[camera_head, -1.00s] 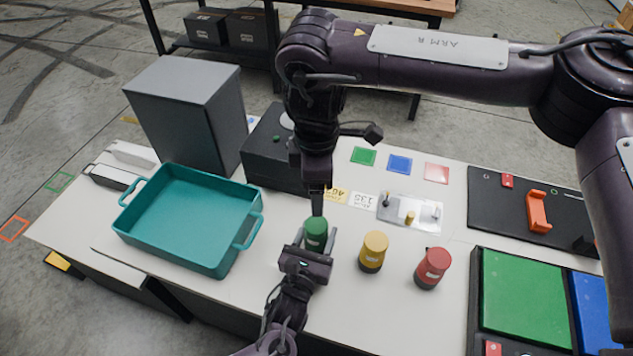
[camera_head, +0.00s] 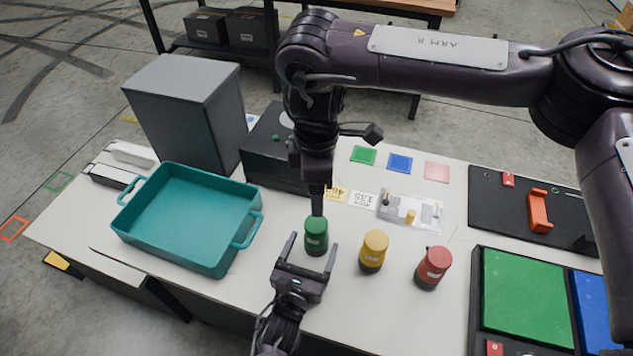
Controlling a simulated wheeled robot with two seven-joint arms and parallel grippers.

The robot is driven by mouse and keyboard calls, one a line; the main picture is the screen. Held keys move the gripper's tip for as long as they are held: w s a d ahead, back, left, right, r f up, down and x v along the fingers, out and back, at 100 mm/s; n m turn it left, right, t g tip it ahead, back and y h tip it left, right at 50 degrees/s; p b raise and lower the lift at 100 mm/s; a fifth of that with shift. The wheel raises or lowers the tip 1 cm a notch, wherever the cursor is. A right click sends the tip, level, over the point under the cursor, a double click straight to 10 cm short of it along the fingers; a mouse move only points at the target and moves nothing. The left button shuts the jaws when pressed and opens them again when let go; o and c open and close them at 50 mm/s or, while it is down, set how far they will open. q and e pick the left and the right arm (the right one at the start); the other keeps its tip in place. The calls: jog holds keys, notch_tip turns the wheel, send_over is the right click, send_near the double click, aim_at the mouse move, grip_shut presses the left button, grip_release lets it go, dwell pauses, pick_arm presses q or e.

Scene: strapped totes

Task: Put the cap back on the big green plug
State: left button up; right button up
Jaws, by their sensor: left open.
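A big green plug (camera_head: 316,238) with a dark base stands upright on the white table, left of a yellow plug (camera_head: 375,249) and a red plug (camera_head: 433,265). My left gripper (camera_head: 311,242) is open at the near side of the green plug, one fingertip to each side of its lower part. My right gripper (camera_head: 317,202) points straight down, with its narrow dark tip at the green plug's top. I cannot tell whether it touches or holds anything. I cannot make out a separate cap on or off the green plug.
A teal tote (camera_head: 190,218) stands to the left, with a grey cabinet (camera_head: 190,115) and a dark box (camera_head: 275,150) behind. A clear plate with small pegs (camera_head: 410,212) lies behind the yellow plug. A green panel (camera_head: 525,298) is at the right.

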pick_arm(q)
jog(key=shift+v, duration=1.9)
